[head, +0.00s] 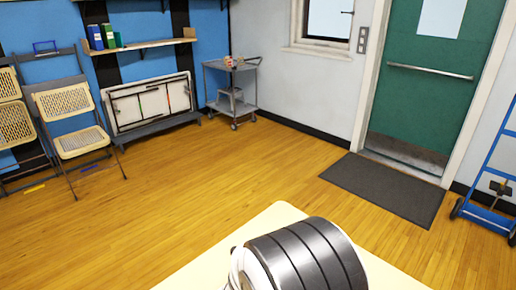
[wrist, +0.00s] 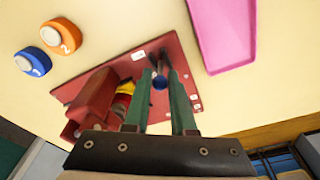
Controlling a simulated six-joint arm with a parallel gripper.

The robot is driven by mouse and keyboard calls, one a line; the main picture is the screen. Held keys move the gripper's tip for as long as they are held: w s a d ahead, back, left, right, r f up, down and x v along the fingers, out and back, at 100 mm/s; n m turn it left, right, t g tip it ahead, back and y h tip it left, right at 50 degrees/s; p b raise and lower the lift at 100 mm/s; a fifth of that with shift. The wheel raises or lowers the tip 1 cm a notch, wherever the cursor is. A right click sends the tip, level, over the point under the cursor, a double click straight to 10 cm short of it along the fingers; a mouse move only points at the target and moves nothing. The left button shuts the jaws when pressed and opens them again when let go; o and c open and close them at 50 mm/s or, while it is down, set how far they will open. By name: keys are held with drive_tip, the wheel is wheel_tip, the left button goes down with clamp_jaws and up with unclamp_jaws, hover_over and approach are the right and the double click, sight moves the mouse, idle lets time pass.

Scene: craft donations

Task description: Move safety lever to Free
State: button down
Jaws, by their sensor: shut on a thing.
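In the wrist view a red device has a flat base plate (wrist: 184,60) lying on the cream table. A red block with a yellow part (wrist: 125,88) stands on its left side. Small white labels sit on the plate, too small to read. My gripper (wrist: 160,74) reaches over the plate with its two green fingers. A blue ball knob (wrist: 159,83), seemingly the lever's end, sits between the fingers, and the gripper is shut on it. The lever's shaft is mostly hidden by the fingers. The device does not show in the head view.
Left of the plate are an orange round piece marked 2 (wrist: 61,36) and a blue one marked 1 (wrist: 34,61). A pink tray (wrist: 225,30) lies to the right. The head view shows the table (head: 278,213), a green door (head: 420,75), a cart and folding chairs.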

drive_tip(key=shift+w+a, duration=0.35)
drive_tip(key=shift+a, duration=0.05)
drive_tip(key=shift+w, duration=0.1)
drive_tip(key=shift+w+a+f, duration=0.25)
drive_tip(key=shift+w+a, duration=0.15)
drive_tip(key=shift+a, duration=0.05)
drive_tip(key=c, duration=0.8)
unclamp_jaws()
drive_tip(key=shift+c, duration=0.2)
wheel_tip(320, 180, up, 8)
drive_tip(key=shift+f, duration=0.25)
